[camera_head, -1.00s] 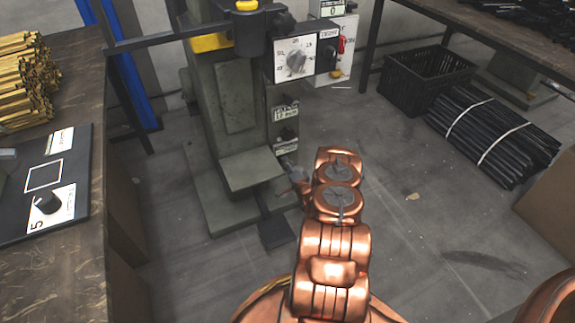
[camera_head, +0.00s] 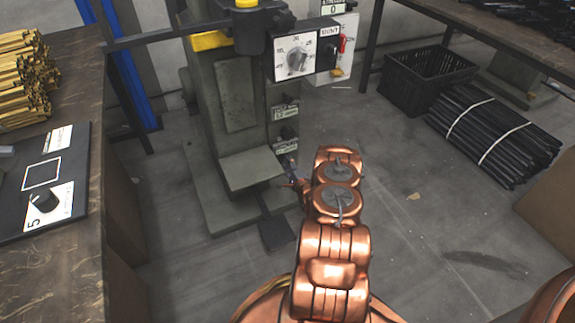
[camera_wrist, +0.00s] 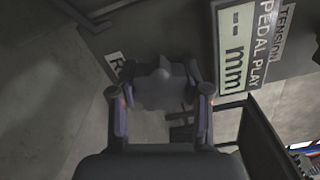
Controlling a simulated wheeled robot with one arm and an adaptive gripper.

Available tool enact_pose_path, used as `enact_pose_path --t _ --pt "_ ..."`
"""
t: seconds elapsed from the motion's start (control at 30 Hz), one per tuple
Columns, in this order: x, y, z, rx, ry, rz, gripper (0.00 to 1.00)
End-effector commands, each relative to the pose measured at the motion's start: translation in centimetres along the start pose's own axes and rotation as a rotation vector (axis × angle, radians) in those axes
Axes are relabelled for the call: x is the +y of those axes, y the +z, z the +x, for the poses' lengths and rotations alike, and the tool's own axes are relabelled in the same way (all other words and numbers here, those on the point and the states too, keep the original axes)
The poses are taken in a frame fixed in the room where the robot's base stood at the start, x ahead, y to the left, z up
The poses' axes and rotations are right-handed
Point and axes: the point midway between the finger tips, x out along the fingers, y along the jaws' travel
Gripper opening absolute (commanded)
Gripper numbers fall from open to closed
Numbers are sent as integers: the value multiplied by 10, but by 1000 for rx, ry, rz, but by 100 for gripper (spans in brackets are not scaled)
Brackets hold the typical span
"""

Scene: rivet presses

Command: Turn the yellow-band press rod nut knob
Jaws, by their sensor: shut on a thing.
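The press with the yellow band (camera_head: 210,41) stands at the centre back in the head view. My gripper (camera_head: 287,168) is low at the right side of its column, below two small labels, partly hidden by my arm. In the wrist view my gripper (camera_wrist: 160,105) has one finger on each side of a dark knob (camera_wrist: 162,88) with a raised middle, and is shut on it. A white label starting with "R" (camera_wrist: 116,64) lies beside the knob, partly hidden. The rest of its text cannot be read.
A display reading "-- mm" (camera_wrist: 236,50) with "PEDAL PLAY" lettering is close on the right in the wrist view. A large dial (camera_head: 297,60) is higher on the press. A black crate (camera_head: 428,80) and bundled dark rods (camera_head: 492,135) lie at right.

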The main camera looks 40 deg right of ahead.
Motion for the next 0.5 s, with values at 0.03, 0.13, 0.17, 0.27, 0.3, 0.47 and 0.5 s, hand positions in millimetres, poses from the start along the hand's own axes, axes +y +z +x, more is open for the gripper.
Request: enact_pose_path --t 0.03,0.13,0.17,0.27,0.3,0.47,0.5 --pt "-1 -1 1 1 -2 0 12" --pt "-1 -1 1 2 -2 1 12" --pt "-1 -1 1 2 -2 0 12" --pt "-1 -1 1 2 -2 0 12" --pt "-1 -1 1 2 -2 0 12" --pt "-1 -1 1 1 -2 0 60" --pt "-1 -1 0 1 -1 0 64"
